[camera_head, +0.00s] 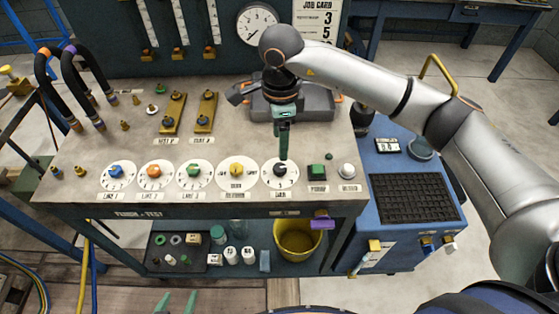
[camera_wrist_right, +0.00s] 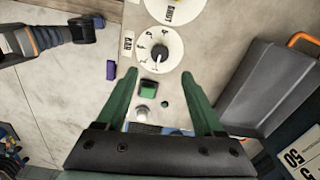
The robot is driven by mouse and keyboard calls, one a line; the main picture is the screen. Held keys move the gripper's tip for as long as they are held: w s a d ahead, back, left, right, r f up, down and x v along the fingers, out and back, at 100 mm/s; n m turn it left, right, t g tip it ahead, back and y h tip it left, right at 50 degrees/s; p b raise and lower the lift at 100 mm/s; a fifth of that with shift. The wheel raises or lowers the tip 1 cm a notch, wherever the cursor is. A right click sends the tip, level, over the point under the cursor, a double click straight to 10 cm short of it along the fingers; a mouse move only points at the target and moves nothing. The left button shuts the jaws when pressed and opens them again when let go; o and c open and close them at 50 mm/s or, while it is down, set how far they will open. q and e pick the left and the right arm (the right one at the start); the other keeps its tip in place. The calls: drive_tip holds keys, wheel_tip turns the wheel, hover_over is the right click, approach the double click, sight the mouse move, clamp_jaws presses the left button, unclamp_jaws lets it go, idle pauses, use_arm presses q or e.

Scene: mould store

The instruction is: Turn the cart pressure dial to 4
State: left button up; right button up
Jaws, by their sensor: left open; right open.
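The dial with a dark knob (camera_head: 280,175) is the rightmost in the row of white-faced dials on the bench front. In the right wrist view the dial (camera_wrist_right: 160,50) lies just beyond the fingertips. My right gripper (camera_head: 283,157) points down at the far edge of this dial, seen edge-on. In its own wrist view the right gripper (camera_wrist_right: 158,74) is open, with nothing between its fingers. My left gripper (camera_head: 176,303) is open and empty at the bottom edge, away from the dials.
A yellow-knobbed dial (camera_head: 237,172) stands left of the dark one. A green button (camera_head: 317,172) and a white button (camera_head: 347,171) stand to its right. A blue cart (camera_head: 405,235) adjoins the bench.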

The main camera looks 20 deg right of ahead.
sight(280, 168)
wheel_tip(280, 168, down, 9)
drive_tip(key=shift+w+f+p, duration=0.1)
drive_tip(key=shift+p, duration=0.3)
drive_tip(key=shift+c, duration=0.3)
clamp_jaws()
